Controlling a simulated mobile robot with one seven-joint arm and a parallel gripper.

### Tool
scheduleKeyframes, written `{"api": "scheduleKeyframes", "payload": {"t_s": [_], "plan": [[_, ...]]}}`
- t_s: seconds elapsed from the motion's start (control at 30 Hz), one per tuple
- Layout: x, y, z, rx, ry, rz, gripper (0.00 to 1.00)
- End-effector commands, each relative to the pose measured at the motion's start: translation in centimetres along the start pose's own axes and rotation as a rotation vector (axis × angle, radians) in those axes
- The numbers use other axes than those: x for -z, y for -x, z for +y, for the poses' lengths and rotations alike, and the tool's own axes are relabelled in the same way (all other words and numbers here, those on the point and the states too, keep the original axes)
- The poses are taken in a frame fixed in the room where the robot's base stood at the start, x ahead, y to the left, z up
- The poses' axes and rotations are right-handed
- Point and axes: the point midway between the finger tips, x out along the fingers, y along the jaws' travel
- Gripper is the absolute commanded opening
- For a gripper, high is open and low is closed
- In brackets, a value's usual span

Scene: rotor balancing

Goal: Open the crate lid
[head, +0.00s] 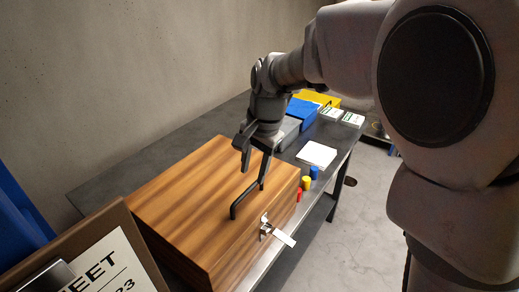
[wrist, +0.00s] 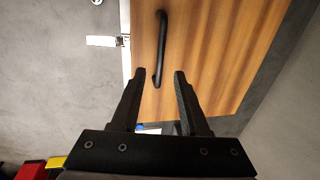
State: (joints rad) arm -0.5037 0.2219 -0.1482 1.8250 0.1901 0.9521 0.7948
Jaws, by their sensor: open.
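A wooden crate (head: 180,190) with a striped lid stands shut on the table. A black bar handle (head: 243,203) sits on the lid near its front right edge. A metal latch (head: 265,228) with a white tag (head: 284,238) is on the crate's front. My gripper (head: 257,166) is open above the lid, over the far end of the handle. In the wrist view my gripper's two fingers (wrist: 160,76) are apart, and the handle (wrist: 160,50) lies just beyond the fingertips, between their lines. Nothing is between the fingers. The wood grain of the crate lid (wrist: 205,45) fills the middle there.
Red, yellow and blue small cylinders (head: 306,184) stand beside the crate on the dark table (head: 110,185). A white pad (head: 316,154) and blue and yellow bins (head: 302,111) lie further back. A framed sheet (head: 100,265) is at the lower left. Open floor lies right.

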Motion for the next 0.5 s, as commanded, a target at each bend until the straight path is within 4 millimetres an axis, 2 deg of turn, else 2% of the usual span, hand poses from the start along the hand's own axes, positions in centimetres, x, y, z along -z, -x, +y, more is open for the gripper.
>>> {"api": "scheduleKeyframes", "payload": {"t_s": [0.1, 0.2, 0.33, 0.5], "plan": [[-0.1, -2.4, 0.0, -0.003, 0.0, -0.003, 0.45], [0.0, -3.7, 0.0, -0.001, 0.001, -0.001, 0.45], [0.0, -4.8, 0.0, 0.0, 0.001, -0.001, 0.45], [0.0, -5.2, 0.0, 0.001, 0.001, 0.0, 0.45]]}}
